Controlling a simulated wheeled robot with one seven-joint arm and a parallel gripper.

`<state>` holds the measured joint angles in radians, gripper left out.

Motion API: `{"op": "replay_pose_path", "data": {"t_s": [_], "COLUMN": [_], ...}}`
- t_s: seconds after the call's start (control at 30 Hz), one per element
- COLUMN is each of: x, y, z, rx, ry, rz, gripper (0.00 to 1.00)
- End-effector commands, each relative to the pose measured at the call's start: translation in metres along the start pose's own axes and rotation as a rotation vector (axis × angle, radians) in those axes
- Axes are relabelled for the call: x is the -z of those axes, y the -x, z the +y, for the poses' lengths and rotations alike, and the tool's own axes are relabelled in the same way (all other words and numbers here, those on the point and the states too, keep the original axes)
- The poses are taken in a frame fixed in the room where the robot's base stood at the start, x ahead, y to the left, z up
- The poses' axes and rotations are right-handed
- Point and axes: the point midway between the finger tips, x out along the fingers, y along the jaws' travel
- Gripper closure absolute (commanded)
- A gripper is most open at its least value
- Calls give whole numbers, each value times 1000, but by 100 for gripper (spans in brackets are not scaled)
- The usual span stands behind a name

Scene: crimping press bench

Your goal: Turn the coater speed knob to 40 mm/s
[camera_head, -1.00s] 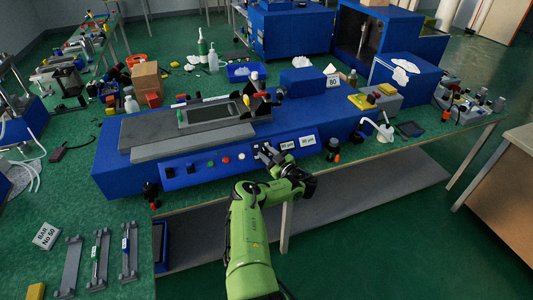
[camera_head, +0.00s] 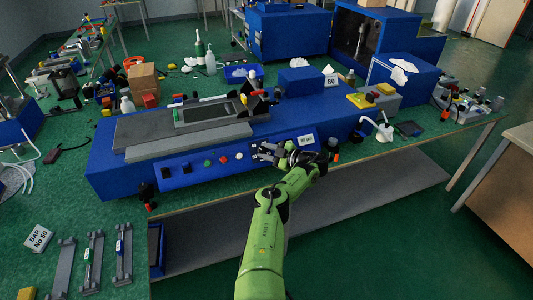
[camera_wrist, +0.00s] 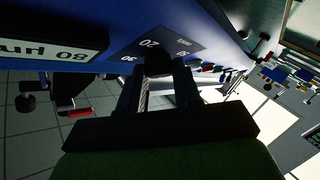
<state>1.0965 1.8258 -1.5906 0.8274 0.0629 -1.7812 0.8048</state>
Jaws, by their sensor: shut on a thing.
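The coater (camera_head: 112,170) is a long blue machine with a front panel of knobs and buttons. My gripper (camera_wrist: 160,76) is shut on the knob, one finger on each side. In the head view my gripper (camera_head: 260,152) is at the right part of the panel, and the knob is hidden by it. The knob's pointer is hidden, so I cannot read its setting.
A white "80 µm" label (camera_wrist: 50,40) is close beside the dial in the wrist view. Green, red and white buttons (camera_head: 223,159) lie left of my gripper. The floor in front is clear.

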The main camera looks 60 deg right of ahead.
Motion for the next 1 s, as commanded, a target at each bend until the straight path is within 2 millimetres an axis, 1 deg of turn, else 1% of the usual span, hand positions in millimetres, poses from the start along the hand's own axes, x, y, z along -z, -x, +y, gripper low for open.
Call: {"op": "replay_pose_path", "data": {"t_s": [0.3, 0.33, 0.47, 0.5, 0.73, 0.8, 0.87, 0.97, 1.0], "x": [0, 0, 0, 0, 0, 0, 0, 0, 0], "y": [0, 0, 0, 0, 0, 5, 13, 37, 49], "z": [-1, -1, -1, -1, 0, 0, 1, 2, 2], "rx": [3, 3, 2, 2, 0, -1, -3, -5, -5], "ry": [-1, -1, -1, -1, 0, 0, -1, -2, -2], "rz": [2, 2, 1, 1, 0, -1, -3, -4, -4], "gripper": [98, 64, 44, 42, 42, 42, 42, 42, 42]}}
